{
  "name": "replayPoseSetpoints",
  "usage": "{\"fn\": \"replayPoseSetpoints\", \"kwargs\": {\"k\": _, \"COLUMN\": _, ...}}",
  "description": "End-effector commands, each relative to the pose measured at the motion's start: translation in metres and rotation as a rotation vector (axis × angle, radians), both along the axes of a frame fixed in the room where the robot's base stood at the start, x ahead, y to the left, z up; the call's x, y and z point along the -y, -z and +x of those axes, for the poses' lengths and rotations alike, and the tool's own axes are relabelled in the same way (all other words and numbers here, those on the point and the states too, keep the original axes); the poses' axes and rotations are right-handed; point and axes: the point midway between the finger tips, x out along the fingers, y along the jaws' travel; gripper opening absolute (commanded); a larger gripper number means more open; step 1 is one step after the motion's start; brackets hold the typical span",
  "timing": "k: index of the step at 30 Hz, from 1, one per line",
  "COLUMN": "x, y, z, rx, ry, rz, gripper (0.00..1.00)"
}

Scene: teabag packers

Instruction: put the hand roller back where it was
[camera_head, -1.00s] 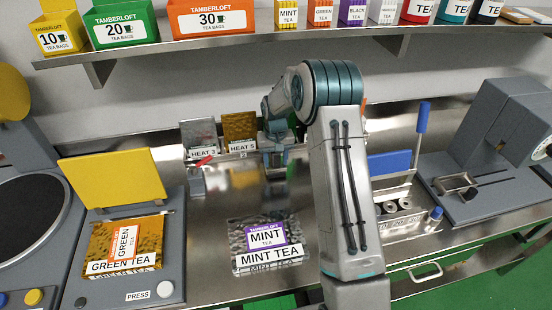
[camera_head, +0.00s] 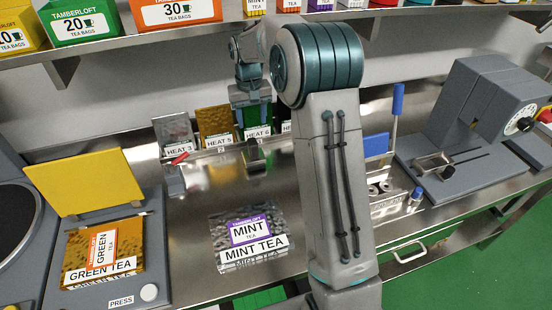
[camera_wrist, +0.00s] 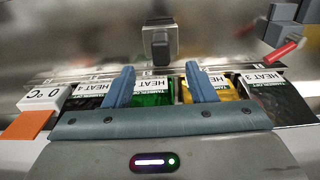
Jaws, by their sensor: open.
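A small grey and black block with an upright grip (camera_head: 255,157) stands on the steel top in front of the HEAT packets. It may be the hand roller, but I cannot tell for sure. It also shows in the wrist view (camera_wrist: 160,42), beyond my fingertips and apart from them. My gripper (camera_head: 251,97) is up and behind it, above the packet row. In the wrist view my gripper (camera_wrist: 159,74) has its two blue fingers spread with nothing held between them. My forearm hides part of the bench to the right.
HEAT packets (camera_head: 213,129) stand in a row at the back. A red-handled tool (camera_head: 180,158) is left of the block. A MINT TEA pouch (camera_head: 248,250) lies in front. A yellow-lidded press (camera_head: 88,178) stands left, a grey machine (camera_head: 480,110) right. A box shelf overhangs the back.

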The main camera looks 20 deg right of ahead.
Motion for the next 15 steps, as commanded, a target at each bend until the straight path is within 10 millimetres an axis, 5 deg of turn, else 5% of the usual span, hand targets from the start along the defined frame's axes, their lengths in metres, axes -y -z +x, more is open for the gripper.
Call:
{"fn": "replayPoseSetpoints", "kwargs": {"k": 9, "x": -0.002, "y": -0.069, "z": -0.089, "rx": 0.097, "ry": -0.012, "rz": -0.025, "gripper": 0.51}}
{"fn": "replayPoseSetpoints", "kwargs": {"k": 15, "x": -0.002, "y": -0.093, "z": -0.157, "rx": 0.16, "ry": -0.011, "rz": -0.029, "gripper": 0.51}}
